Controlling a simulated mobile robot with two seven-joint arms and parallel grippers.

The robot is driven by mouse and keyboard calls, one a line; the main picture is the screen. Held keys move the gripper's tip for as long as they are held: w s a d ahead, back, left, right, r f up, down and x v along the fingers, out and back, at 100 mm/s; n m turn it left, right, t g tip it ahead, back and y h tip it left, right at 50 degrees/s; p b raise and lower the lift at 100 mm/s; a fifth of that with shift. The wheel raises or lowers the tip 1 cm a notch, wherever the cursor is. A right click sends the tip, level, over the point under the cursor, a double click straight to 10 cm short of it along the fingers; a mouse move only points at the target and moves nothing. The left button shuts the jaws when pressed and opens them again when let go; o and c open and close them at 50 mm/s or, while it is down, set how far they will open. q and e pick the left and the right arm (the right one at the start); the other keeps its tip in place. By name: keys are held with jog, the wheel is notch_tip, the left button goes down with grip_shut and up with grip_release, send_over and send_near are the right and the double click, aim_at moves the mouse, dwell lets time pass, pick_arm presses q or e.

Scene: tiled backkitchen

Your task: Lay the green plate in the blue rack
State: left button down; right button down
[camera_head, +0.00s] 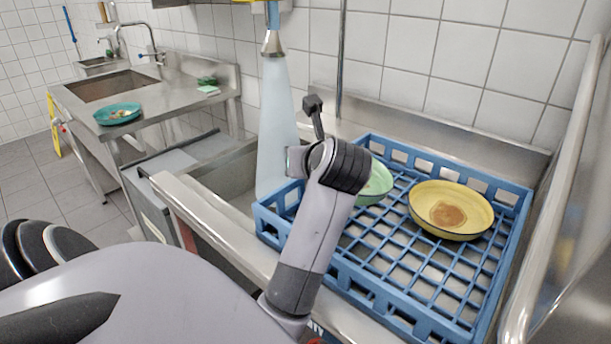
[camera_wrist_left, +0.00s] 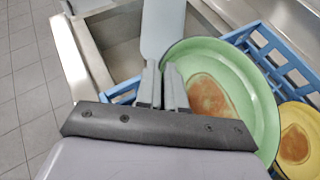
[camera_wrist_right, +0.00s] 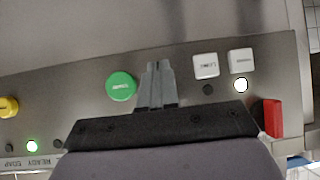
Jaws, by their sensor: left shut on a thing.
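The green plate (camera_head: 377,183) is mostly hidden behind my left arm in the head view, at the left part of the blue rack (camera_head: 392,301). In the left wrist view the green plate (camera_wrist_left: 247,92) shows a brown stain, and my left gripper (camera_wrist_left: 165,75) is shut on its near rim. The plate is over the rack; whether it touches the grid I cannot tell. My right gripper (camera_wrist_right: 157,68) shows in the right wrist view with its fingers together and nothing between them, in front of a panel with buttons.
A yellow plate (camera_head: 471,211) with a brown stain lies in the rack's right part. A teal plate (camera_head: 117,113) with scraps sits on the far counter. A metal rail borders the right.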

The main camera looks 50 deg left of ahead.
pick_arm(q)
notch_tip(320, 180, down, 9)
jog(key=shift+f, duration=0.1)
dwell(0.3)
jog(key=shift+f, duration=0.25)
jog(key=c, duration=1.2)
grip_release()
jog(key=shift+r, duration=0.1)
jog(key=shift+c, duration=0.2)
jog(key=shift+r, duration=0.1)
